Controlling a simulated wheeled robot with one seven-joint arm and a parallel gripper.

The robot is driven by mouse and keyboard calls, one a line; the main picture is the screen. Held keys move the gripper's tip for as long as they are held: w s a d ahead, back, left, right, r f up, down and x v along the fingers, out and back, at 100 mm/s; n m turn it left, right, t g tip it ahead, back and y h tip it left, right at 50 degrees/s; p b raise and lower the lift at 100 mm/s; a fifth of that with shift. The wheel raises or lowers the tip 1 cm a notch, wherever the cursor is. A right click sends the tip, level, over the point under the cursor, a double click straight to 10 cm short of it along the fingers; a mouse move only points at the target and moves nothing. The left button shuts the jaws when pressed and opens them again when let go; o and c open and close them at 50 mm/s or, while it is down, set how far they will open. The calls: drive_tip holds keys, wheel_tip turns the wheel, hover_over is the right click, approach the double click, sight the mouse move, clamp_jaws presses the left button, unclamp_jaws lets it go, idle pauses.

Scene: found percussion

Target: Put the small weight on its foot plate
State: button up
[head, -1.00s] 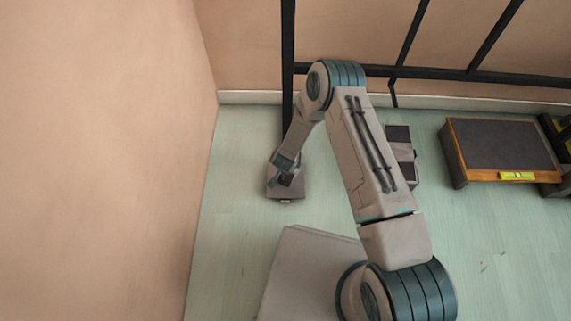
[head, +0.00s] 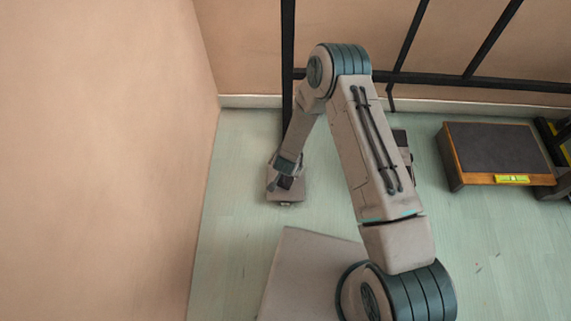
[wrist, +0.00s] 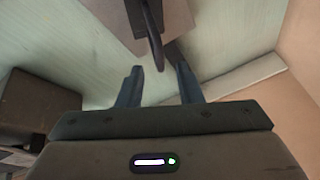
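My gripper (wrist: 158,85) is open in the wrist view, its two dark fingers apart. A dark, curved, handle-like piece (wrist: 152,35) reaches down to the gap between the fingertips; I cannot tell whether it touches them. It appears above a flat grey-brown plate (wrist: 178,14). In the head view, my gripper (head: 285,168) is low over a small grey-brown plate (head: 288,197) on the floor, with a dark piece on top. I cannot tell which part is the small weight and which its foot plate, as my wrist hides much of it.
A black frame (head: 288,60) stands along the back wall. A dark-topped wooden box (head: 495,145) with a yellow level (head: 511,179) stands at right. Another dark-topped object (head: 402,140) is partly behind my arm. The left wall is close; floor is free in front of the small plate.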

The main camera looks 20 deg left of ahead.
drive_tip(key=w+d+r+n, duration=0.1)
drive_tip(key=d+r, duration=0.2)
drive_tip(key=r, duration=0.6)
drive_tip(key=d+r+g+y, duration=0.1)
drive_tip(key=d+r, duration=0.2)
drive_tip(key=r, duration=0.7)
drive_tip(key=w+d+r+n, duration=0.1)
drive_tip(key=d+r, duration=0.3)
drive_tip(key=r, duration=0.5)
drive_tip(key=s+d+r+g+h, duration=0.2)
drive_tip(key=s+d+r, duration=1.5)
drive_tip(key=s+d, duration=0.1)
drive_tip(key=shift+d+r+g+p, duration=0.3)
drive_tip(key=shift+d+r+p, duration=0.05)
drive_tip(key=shift+p, duration=0.1)
